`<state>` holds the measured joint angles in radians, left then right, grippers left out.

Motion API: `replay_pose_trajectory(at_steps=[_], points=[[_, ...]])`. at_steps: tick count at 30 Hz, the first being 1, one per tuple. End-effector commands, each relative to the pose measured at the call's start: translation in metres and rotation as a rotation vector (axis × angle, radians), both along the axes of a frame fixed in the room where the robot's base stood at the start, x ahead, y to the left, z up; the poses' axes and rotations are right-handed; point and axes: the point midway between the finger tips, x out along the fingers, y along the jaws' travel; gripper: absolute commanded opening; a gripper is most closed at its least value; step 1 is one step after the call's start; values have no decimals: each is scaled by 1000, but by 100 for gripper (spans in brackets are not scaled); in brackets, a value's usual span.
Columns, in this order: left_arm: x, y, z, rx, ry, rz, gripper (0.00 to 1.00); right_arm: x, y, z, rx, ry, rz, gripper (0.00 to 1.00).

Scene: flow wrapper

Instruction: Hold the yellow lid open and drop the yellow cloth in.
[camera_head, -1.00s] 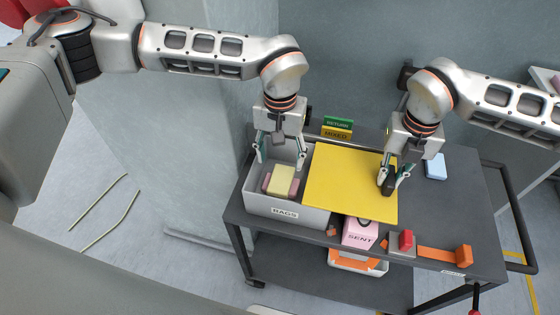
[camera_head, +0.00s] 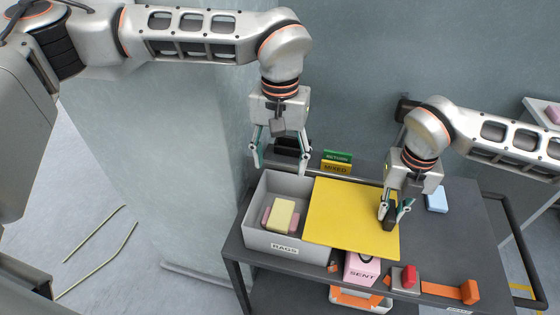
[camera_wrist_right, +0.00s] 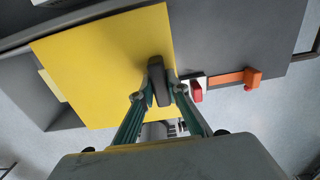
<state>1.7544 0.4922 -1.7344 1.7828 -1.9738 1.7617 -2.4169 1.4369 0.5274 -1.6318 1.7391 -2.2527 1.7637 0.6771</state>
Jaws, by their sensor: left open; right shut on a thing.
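The yellow lid (camera_head: 345,215) is a flat panel to the right of the open grey bin marked RAGS (camera_head: 272,243). My right gripper (camera_head: 394,218) is shut on the lid's dark handle near its right edge; in the right wrist view the handle (camera_wrist_right: 159,80) sits between the fingertips. The yellow cloth (camera_head: 281,214), a pale yellow block, lies inside the bin on a pink piece (camera_head: 266,218). My left gripper (camera_head: 281,160) is open and empty above the back of the bin, clear of the cloth.
Green RETURN and yellow MIXED signs (camera_head: 337,162) stand behind the lid. A pink SENT box (camera_head: 362,268), a red block (camera_head: 409,276) and an orange piece (camera_head: 469,291) are along the cart's front. A light blue block (camera_head: 437,200) lies at right.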

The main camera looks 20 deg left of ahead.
Motion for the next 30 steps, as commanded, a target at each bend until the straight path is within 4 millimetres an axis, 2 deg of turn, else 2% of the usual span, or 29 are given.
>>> replay_pose_trajectory(at_steps=[30], points=[[0,0,-23,0,1,0,58,1,69,0,0,-3,0,0]])
